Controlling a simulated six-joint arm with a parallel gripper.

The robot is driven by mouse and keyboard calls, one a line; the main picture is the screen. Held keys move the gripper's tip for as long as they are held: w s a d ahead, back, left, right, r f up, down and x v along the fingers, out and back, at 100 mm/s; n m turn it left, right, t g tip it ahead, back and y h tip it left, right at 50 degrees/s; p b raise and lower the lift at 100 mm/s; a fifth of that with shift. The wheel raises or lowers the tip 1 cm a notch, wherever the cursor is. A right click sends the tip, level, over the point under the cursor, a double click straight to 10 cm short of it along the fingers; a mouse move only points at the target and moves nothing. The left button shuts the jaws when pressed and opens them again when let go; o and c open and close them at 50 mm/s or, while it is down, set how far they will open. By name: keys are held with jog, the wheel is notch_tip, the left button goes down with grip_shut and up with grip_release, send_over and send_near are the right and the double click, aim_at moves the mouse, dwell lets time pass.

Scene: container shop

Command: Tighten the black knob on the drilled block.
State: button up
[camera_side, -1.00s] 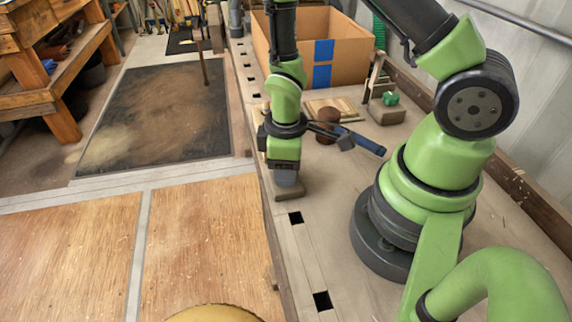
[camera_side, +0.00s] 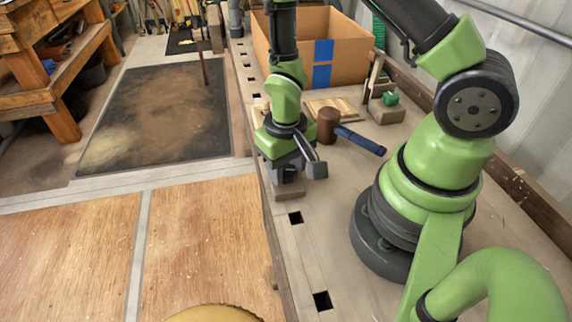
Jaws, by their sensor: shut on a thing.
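My gripper (camera_side: 286,174) points straight down over a small grey-brown block (camera_side: 289,191) on the bench, close to the front edge. Its grey jaws are shut at the block's top. The black knob cannot be made out separately; the jaws cover the place on top of the block where they grip. The block sits flat, and its drilled holes are not visible from here. A dark bracket (camera_side: 312,160) on my wrist sticks out toward the lower right.
A mallet with a brown head (camera_side: 327,126) and blue handle (camera_side: 360,141) lies just right of my wrist. Behind it are a second block (camera_side: 386,113) with a green knob (camera_side: 390,99), a wooden board (camera_side: 333,107) and a cardboard box (camera_side: 346,50).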

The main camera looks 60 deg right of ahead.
aim_at(286, 169)
jog(key=shift+m, duration=0.6)
jog(key=o, duration=0.9)
jog(key=shift+o, duration=0.2)
notch_tip(286, 169, up, 10)
